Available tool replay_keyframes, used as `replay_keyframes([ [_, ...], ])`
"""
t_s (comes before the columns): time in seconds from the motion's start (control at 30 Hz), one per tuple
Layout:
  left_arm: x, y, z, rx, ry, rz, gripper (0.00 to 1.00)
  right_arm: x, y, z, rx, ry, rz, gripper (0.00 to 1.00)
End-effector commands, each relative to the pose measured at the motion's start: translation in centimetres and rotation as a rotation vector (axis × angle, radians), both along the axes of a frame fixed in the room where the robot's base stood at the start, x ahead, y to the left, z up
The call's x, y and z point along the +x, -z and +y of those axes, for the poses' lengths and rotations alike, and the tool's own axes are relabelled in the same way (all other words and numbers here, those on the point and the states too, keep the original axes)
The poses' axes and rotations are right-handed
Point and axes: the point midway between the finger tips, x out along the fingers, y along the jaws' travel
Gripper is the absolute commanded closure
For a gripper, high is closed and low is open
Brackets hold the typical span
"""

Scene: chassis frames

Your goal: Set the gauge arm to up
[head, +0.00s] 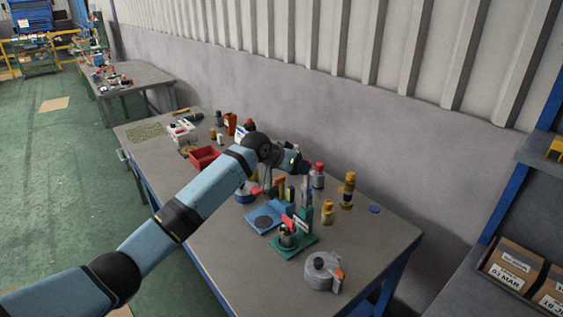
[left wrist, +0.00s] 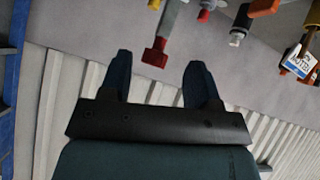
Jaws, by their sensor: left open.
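A green-based gauge stand (head: 297,246) stands on the near half of the bench, with red parts low on it. A thin grey post rises behind it toward my gripper; I cannot tell surely whether it is the gauge arm. My left gripper (head: 299,166) is above and behind the stand. In the left wrist view my left gripper (left wrist: 159,72) is open and its fingers are empty. A grey bar with a red end (left wrist: 156,52) points toward the gap between the fingertips, just beyond them. Contact is not visible. My forearm hides part of the bench.
A blue plate (head: 262,222) lies left of the stand. A grey round device (head: 322,270) is nearer the front. Brass-coloured fittings (head: 347,190) and a red-capped bottle (head: 318,176) stand to the right. A red bin (head: 204,157) is farther left. The corrugated wall runs behind the bench.

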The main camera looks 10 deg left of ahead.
Motion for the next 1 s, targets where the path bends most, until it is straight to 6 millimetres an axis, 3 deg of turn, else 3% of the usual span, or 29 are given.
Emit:
replay_keyframes([
  [0.3,-3.9,-3.8,3.0,0.002,0.001,0.0,0.44,-0.1,1.0,0.5,0.005,-0.008,0.004,0.44],
  [0.57,-4.9,-4.8,3.6,0.001,0.001,0.005,0.44,0.0,1.1,0.4,0.004,-0.008,0.002,0.44],
  [0.87,-5.0,-4.4,3.5,-0.001,0.001,0.005,0.44,0.1,1.0,0.1,0.002,-0.004,-0.001,0.44],
  [1.0,-6.3,-0.9,2.9,-0.011,-0.002,0.002,0.44,0.1,0.9,0.1,0.0,-0.004,-0.001,0.44],
])
